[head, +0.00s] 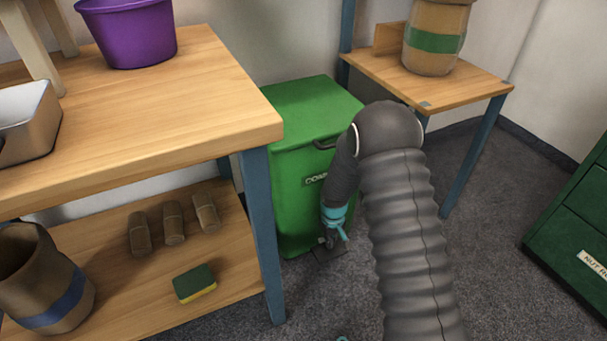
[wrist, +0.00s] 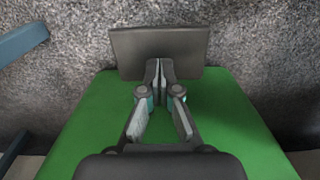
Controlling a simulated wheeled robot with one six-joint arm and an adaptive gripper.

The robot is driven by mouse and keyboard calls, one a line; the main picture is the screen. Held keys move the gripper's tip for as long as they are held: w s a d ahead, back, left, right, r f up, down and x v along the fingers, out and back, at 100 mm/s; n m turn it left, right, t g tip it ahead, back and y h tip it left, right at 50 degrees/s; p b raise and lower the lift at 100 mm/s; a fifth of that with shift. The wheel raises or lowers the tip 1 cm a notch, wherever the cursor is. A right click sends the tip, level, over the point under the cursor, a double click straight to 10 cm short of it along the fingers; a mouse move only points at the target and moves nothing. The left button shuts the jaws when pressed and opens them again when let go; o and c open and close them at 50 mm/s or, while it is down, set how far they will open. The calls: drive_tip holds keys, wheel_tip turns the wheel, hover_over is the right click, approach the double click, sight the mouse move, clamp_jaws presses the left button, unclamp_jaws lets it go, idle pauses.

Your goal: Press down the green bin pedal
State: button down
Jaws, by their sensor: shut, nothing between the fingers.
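The green bin (head: 300,205) stands on the floor between the wooden bench and the small shelf, and its lid (head: 305,108) looks shut. Its dark pedal (head: 338,254) sticks out low at the front and is partly hidden by my gripper (head: 334,241). In the wrist view the pedal (wrist: 125,50) is a flat grey plate beyond the green of the bin (wrist: 85,140). My gripper (wrist: 160,68) is shut and empty, pointing down, with its fingertips over the middle of the pedal. I cannot tell whether they touch it.
The wooden bench (head: 200,90) with a blue leg (head: 262,235) stands close on the left. A small shelf (head: 460,95) holding a jar (head: 435,50) is behind on the right. A dark green cabinet (head: 575,235) is at the far right. Carpet (head: 490,285) is clear between.

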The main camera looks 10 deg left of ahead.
sight(329, 251)
drive_tip(key=shift+f, duration=3.35)
drive_tip(key=shift+r, duration=0.2)
drive_tip(key=shift+r+p, duration=2.45)
drive_tip(key=shift+r, duration=2)
